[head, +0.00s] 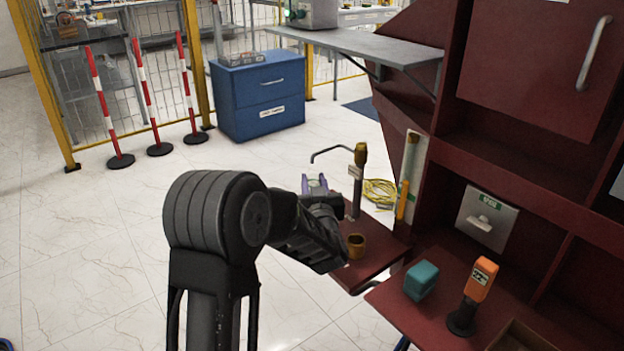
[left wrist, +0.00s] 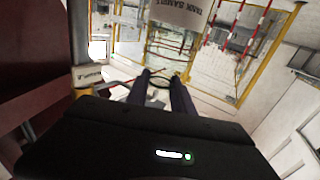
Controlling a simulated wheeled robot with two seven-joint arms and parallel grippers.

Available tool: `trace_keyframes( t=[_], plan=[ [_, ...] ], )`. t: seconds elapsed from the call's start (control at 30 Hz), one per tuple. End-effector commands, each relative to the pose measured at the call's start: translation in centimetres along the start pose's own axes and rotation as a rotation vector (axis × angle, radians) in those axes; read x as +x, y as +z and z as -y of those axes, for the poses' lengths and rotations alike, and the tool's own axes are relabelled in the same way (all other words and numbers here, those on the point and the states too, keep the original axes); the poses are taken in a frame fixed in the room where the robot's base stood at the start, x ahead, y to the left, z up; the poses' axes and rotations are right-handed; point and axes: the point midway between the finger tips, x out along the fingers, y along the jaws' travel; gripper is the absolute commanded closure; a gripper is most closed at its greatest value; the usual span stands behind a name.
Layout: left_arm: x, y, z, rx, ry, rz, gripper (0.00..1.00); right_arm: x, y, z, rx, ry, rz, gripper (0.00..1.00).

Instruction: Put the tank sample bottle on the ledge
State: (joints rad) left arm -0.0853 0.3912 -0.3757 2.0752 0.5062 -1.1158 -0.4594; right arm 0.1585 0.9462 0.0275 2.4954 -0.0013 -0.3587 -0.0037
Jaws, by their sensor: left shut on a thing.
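My left gripper (head: 315,184) reaches away from me, just left of the brass-topped sampling pipe. In the left wrist view its two dark fingers (left wrist: 161,78) are close together with a dark ring between them. A pale label reading TANK SAMPLE (left wrist: 183,12) shows just beyond the fingertips; I take it to be on the tank sample bottle, which seems clear and held in the fingers. In the head view the arm mostly hides the bottle. A dark red ledge (head: 383,250) lies below and right of the gripper. My right gripper is not in view.
A brass cup (head: 356,246) and the sampling pipe (head: 358,190) stand on the ledge. A teal block (head: 421,280) and an orange handheld device (head: 480,280) are on the nearer red shelf. A blue cabinet (head: 257,97) stands behind.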

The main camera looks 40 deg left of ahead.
Motion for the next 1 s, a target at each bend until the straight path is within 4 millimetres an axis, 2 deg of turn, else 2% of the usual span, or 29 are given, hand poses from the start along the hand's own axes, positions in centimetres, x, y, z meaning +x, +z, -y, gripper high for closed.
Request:
trace_keyframes(
  t=[0.13,0.3,0.4,0.83,0.87,1.0],
  plan=[
    [1.3,0.0,0.0,0.001,-0.001,-0.002,1.0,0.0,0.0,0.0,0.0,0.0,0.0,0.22],
    [4.2,0.0,0.1,0.002,-0.002,-0.003,1.0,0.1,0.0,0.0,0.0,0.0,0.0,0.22],
    [4.0,1.4,0.0,0.002,0.0,0.0,1.0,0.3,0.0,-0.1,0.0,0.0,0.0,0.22],
    [3.9,2.0,0.0,0.0,0.0,-0.001,1.0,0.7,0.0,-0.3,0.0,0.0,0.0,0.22],
    [3.9,1.8,0.0,0.0,0.0,-0.001,0.69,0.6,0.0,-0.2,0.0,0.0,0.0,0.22],
    [3.9,1.8,0.0,0.001,0.0,0.0,0.58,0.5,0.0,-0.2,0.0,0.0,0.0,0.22]
  ],
)
